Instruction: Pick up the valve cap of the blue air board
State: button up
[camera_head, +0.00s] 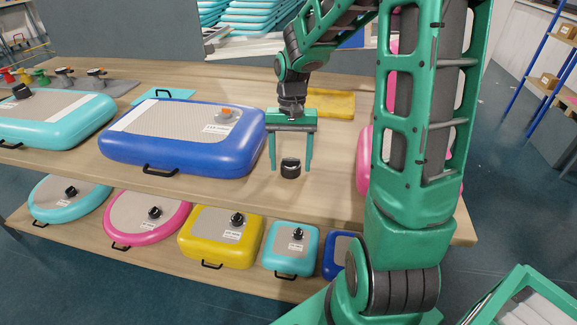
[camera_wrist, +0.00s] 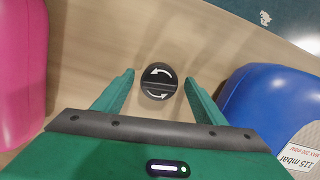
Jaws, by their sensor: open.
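The black valve cap (camera_head: 290,168) stands on the wooden table just right of the blue air board (camera_head: 180,163). In the wrist view the cap (camera_wrist: 158,81) shows white curved arrows on its top and lies between and just beyond my fingertips. My gripper (camera_head: 291,168) is open and points down over the cap, with one finger on each side; I see gaps between the fingers and the cap. The blue board has an uncapped-looking orange valve (camera_head: 225,113) near its back right corner. The board's edge (camera_wrist: 268,105) shows at the right of the wrist view.
A turquoise board (camera_head: 55,130) lies at the left of the table. A pink board (camera_wrist: 20,65) is on the other side of my gripper. A yellow sheet-like item (camera_head: 330,104) lies behind. Several small capped boards fill the lower shelf (camera_head: 75,243).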

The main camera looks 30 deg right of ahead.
jog(key=c, duration=1.1)
jog(key=shift+r, duration=0.15)
